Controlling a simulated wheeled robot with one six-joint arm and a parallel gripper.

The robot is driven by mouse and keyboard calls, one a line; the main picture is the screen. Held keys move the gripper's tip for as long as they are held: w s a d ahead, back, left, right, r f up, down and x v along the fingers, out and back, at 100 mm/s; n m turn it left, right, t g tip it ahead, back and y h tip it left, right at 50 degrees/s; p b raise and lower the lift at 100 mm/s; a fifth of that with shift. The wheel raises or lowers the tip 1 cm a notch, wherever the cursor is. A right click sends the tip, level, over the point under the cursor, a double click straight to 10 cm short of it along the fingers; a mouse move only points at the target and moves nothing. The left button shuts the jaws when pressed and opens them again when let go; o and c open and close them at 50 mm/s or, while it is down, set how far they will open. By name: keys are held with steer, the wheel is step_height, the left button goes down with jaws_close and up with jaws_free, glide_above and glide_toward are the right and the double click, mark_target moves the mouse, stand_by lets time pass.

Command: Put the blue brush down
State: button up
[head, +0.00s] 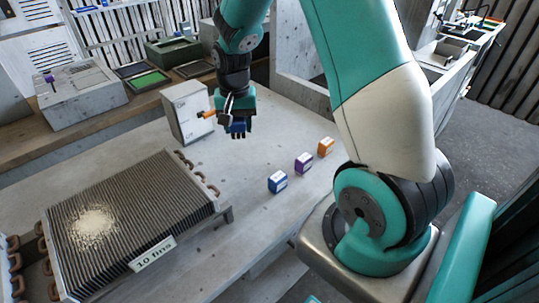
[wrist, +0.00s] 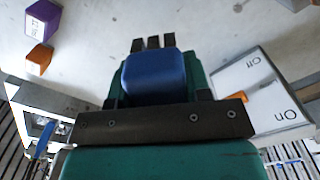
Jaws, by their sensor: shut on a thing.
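My gripper (head: 238,122) hangs over the table (head: 235,170), just right of the switch box, and is shut on the blue brush. In the head view, the blue brush (head: 238,128) shows small under the jaws, with dark tips below it. In the wrist view, the brush (wrist: 155,78) is a blue block between the teal fingers of my gripper (wrist: 155,88), with several dark tufts beyond it. It appears to be above the tabletop; the exact gap cannot be told.
The switch box (head: 186,110), marked Off and On, stands close by with an orange lever (head: 207,114). Blue (head: 278,182), purple (head: 304,163) and orange (head: 326,146) blocks stand at right. A finned coil (head: 130,222) labelled "10 fins" fills the front left. Bare table lies between.

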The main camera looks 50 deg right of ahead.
mark_target(273, 151)
steer(key=s+d+r+m+b, duration=0.25)
steer(key=d+r+m, duration=0.45)
steer(key=d+m, duration=0.35)
step_height(273, 151, down, 19)
steer(key=shift+w+r+p, duration=0.1)
steer(key=shift+p, duration=0.2)
